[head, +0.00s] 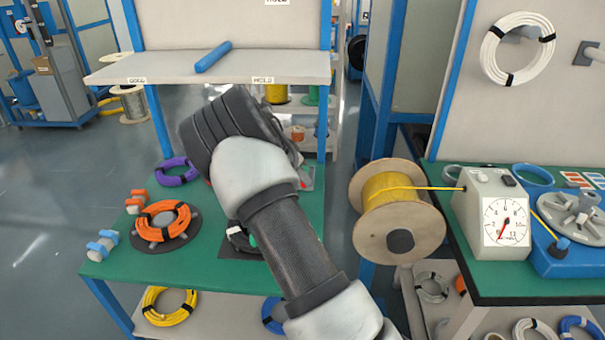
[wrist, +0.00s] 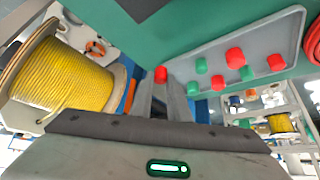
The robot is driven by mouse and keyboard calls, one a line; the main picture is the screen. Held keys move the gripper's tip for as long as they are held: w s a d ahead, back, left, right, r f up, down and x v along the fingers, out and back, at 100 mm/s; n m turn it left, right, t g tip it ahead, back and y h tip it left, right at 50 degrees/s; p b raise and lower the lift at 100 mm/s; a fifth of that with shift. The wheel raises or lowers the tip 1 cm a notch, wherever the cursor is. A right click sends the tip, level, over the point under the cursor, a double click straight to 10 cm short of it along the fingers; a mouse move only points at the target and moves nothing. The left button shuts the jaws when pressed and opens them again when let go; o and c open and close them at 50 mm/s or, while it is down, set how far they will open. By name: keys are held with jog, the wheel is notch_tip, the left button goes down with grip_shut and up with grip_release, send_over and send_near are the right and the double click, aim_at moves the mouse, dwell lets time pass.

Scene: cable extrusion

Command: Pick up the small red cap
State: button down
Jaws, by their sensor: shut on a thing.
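My gripper (wrist: 161,83) is shut on a small red cap (wrist: 161,73), which shows between its fingertips in the wrist view. In the head view my own arm hides the gripper and the held cap. A grey tray (wrist: 275,48) with several loose red and green caps is to the right of the fingertips in the wrist view. The held cap appears outside the tray's edge; its height above the green table (wrist: 170,40) is hard to tell. A bit of the tray area shows behind my arm in the head view.
A yellow cable spool (head: 395,205) stands right of my arm and looms at the left in the wrist view (wrist: 70,75). Orange (head: 162,222) and purple (head: 177,170) coils lie on the green table at left. A shelf (head: 210,68) with a blue tube (head: 213,56) is above.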

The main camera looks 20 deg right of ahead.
jog(key=s+a, duration=0.3)
jog(key=s, duration=0.4)
jog(key=s+a+p, duration=0.1)
jog(key=s+a, duration=0.2)
jog(key=s, duration=0.5)
jog(key=s+a+p, duration=0.1)
jog(key=s+a, duration=0.2)
jog(key=s, duration=0.5)
jog(key=shift+a+r, duration=0.1)
jog(key=shift+a, duration=0.2)
jog(key=shift+s+a+p, duration=0.25)
jog(key=shift+s+p, duration=0.15)
jog(key=shift+s, duration=0.15)
jog(key=c, duration=2.4)
grip_release()
jog(key=shift+c, duration=0.2)
